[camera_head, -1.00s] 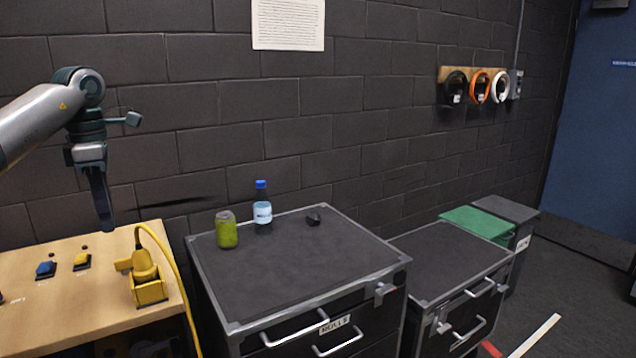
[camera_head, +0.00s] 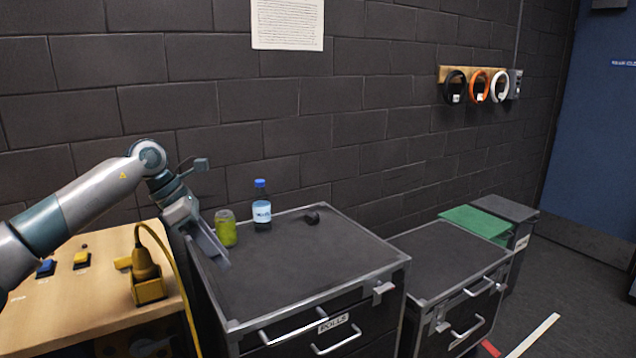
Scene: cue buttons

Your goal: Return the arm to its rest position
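My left arm comes in from the left, over the wooden table. My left gripper (camera_head: 212,247) hangs over the left edge of the black-topped cabinet (camera_head: 300,275), just left of the green can (camera_head: 226,229). Its fingers appear as one narrow shape, so I cannot tell whether they are open or shut. I see nothing held in it. My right gripper is out of view.
A bottle with a blue cap (camera_head: 262,207) and a small dark object (camera_head: 312,217) stand on the cabinet. A yellow holder with a cable (camera_head: 148,288) is on the table's right side. A lower cabinet (camera_head: 445,262) stands to the right. The cabinet top's front is clear.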

